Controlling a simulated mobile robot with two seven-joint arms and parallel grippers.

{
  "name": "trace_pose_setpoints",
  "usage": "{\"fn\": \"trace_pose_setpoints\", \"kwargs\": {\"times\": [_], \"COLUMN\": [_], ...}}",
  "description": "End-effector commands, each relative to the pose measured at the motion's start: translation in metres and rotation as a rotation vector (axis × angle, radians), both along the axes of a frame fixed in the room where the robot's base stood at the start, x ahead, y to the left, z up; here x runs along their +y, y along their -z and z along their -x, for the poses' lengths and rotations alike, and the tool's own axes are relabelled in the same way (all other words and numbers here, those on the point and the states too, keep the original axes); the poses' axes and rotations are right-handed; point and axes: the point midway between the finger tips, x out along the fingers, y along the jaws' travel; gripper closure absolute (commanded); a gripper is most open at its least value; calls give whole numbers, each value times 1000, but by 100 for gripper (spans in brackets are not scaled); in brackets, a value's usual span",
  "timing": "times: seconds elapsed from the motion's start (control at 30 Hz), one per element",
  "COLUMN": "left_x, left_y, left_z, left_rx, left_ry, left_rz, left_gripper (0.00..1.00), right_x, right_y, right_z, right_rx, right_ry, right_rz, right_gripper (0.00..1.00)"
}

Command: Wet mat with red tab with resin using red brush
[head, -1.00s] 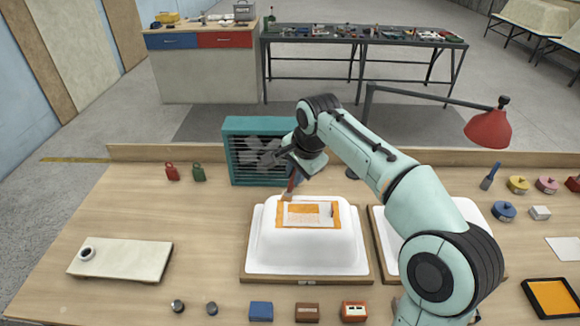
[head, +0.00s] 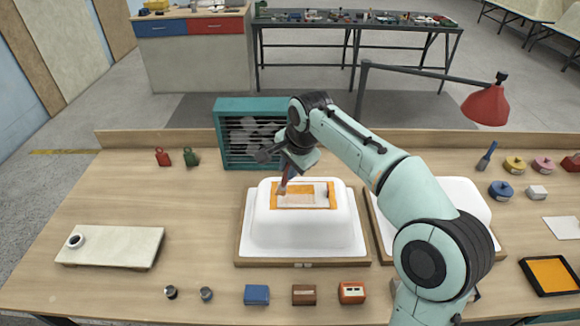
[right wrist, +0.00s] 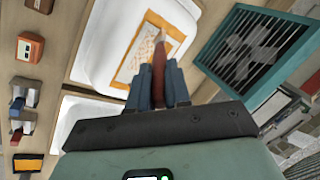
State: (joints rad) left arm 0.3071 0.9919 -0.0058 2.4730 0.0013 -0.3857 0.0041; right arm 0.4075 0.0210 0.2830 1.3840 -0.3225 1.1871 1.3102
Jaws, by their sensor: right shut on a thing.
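My right gripper (head: 287,168) is shut on the red brush (head: 284,181), held tilted above the near tub shell (head: 300,232). Its red handle also shows between the fingers in the right wrist view (right wrist: 158,78). The brush tip is at the left part of the mat (head: 318,199) on top of the white shell; contact cannot be told for sure. The mat has an orange border and a paler middle with orange patches, and it shows in the right wrist view (right wrist: 140,62). A small dark mark sits at its right end; its tab colour is unclear. My left gripper is out of view.
A second white shell (head: 462,195) stands to the right, partly behind my arm. A teal fan box (head: 240,108) is close behind the gripper. A red lamp (head: 486,105) overhangs the right. A tray of orange (head: 550,273) lies at far right.

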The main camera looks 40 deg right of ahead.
Motion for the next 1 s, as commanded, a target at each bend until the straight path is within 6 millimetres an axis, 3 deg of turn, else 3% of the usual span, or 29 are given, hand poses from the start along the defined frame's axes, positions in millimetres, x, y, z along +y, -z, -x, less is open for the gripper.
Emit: {"fn": "trace_pose_setpoints", "kwargs": {"times": [1.0], "left_x": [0], "left_y": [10], "left_z": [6], "left_rx": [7], "left_ry": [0], "left_rz": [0], "left_gripper": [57], "right_x": [0], "right_y": [15], "right_z": [0], "right_rx": [1], "right_ry": [0], "right_rz": [-1], "right_gripper": [100]}}
